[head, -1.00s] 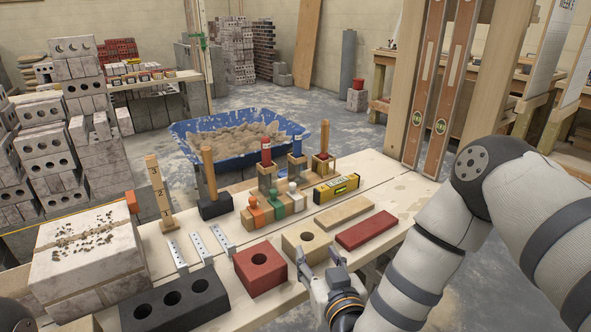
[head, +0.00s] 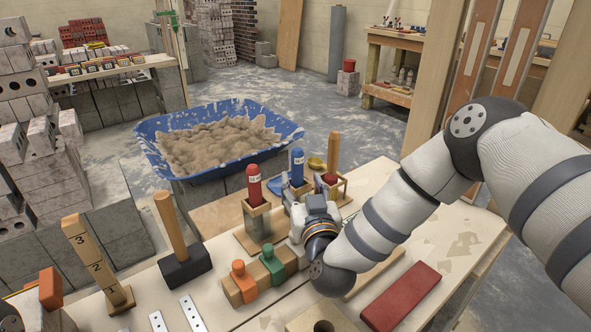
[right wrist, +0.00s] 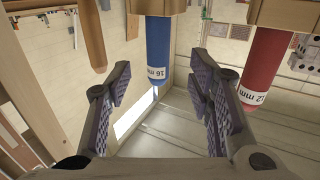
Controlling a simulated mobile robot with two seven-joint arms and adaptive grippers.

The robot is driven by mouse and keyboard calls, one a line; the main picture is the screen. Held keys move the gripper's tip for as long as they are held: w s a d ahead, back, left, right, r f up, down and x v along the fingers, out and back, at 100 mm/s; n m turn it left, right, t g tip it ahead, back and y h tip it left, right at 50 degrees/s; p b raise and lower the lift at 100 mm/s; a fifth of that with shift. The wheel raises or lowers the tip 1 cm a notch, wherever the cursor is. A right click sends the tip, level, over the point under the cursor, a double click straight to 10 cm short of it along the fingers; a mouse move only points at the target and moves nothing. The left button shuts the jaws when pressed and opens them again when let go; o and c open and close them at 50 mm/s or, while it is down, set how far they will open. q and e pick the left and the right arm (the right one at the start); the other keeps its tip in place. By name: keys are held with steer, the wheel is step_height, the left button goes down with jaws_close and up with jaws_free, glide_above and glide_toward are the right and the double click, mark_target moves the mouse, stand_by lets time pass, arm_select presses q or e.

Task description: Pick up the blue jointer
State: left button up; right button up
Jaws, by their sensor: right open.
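My right gripper (head: 298,190) is open and empty, close in front of the blue jointer. Its two spread fingers (right wrist: 162,92) show in the right wrist view; I cannot tell whether they touch the handle. The jointer's lower part is hidden behind my gripper in the head view. My left gripper is not in view.
Orange (head: 243,282) and green (head: 272,264) handled tools stand nearer. A blue mortar tub (head: 150,130) is behind.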

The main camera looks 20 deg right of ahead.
mark_target(298, 168)
steer(key=w, duration=0.5)
steer(key=w+d, duration=0.1)
steer(key=w, duration=0.1)
steer(key=shift+w+d+r+b, duration=0.1)
steer(key=shift+w+r+b, duration=0.05)
steer(key=shift+w+b, duration=0.2)
steer(key=shift+s, duration=0.1)
jaws_close()
